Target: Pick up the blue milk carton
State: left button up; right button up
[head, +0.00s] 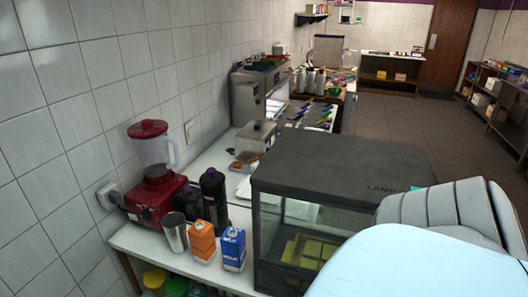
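The blue milk carton (233,251) stands upright near the front edge of the white counter (140,238). It is blue with white on its side. An orange carton (202,241) stands close on its left, and a dark glass-fronted display case (335,165) stands close on its right. Neither of my grippers shows in the head view. A large pale blue and grey shape covers the lower right corner and hides what lies behind it.
A metal cup (175,231), dark bottles (213,190) and a red blender (152,197) stand left of and behind the cartons. A tiled wall bounds the counter on the left. Yellow (154,278) and green (176,286) lids show below it. Open floor (385,120) lies farther back.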

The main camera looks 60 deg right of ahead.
aim_at(233, 242)
jog(key=z, duration=1.5)
